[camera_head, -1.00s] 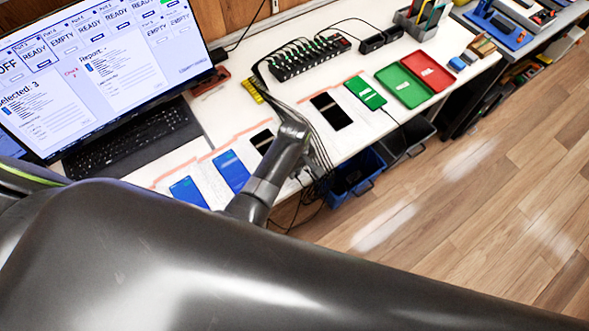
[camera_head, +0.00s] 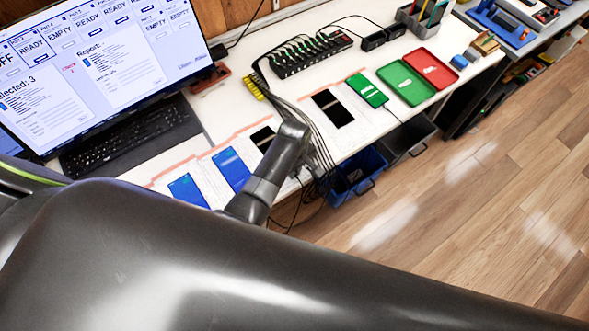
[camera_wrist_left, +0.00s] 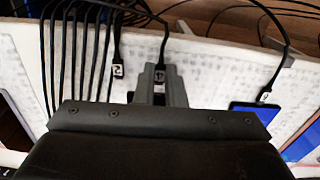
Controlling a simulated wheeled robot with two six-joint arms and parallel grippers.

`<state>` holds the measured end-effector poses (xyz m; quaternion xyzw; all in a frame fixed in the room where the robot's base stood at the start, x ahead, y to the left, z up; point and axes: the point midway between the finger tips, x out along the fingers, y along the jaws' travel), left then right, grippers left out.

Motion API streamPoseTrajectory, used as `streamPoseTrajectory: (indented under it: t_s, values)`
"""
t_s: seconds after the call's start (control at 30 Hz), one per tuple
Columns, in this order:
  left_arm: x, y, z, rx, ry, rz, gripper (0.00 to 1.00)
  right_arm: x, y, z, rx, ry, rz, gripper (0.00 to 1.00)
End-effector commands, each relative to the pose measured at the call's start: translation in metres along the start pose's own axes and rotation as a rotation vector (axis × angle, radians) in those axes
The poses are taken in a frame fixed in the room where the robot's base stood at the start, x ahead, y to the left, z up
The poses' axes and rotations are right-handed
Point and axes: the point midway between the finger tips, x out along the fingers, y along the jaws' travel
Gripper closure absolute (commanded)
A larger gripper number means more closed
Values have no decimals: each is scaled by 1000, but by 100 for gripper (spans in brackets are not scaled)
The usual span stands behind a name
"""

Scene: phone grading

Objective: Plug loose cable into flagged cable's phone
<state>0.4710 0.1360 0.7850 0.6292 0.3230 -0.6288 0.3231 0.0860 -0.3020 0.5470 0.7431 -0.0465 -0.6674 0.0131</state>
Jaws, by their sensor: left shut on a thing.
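My left gripper (camera_head: 293,133) hangs over the front part of the bench, among black cables. In the left wrist view its fingers (camera_wrist_left: 160,90) are shut on a black cable's plug (camera_wrist_left: 160,74). Another cable plug (camera_wrist_left: 118,70) lies just left of it, apart. A blue-screened phone (camera_wrist_left: 254,112) at the right has a light plug (camera_wrist_left: 265,96) at its edge. In the head view two blue-screened phones (camera_head: 187,190) (camera_head: 231,168), dark phones (camera_head: 263,138) (camera_head: 332,108) and a green-screened phone (camera_head: 367,91) form a row. I cannot tell which cable is flagged. My right gripper is out of view.
A black hub (camera_head: 310,55) with several plugged cables stands at the back. A yellow clip (camera_head: 253,88) gathers cables. Green (camera_head: 408,86) and red (camera_head: 433,70) trays lie to the right. A monitor (camera_head: 95,70) and keyboard (camera_head: 130,135) stand left. A blue bin (camera_head: 355,180) sits below the edge.

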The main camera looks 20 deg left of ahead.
Motion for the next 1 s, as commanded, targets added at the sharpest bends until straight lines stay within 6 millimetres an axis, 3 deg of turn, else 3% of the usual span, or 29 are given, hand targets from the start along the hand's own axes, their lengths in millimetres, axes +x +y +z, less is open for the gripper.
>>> streamPoseTrajectory:
  t_s: [1.0]
  values:
    - [0,0,-5,0,0,0,100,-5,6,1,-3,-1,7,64]
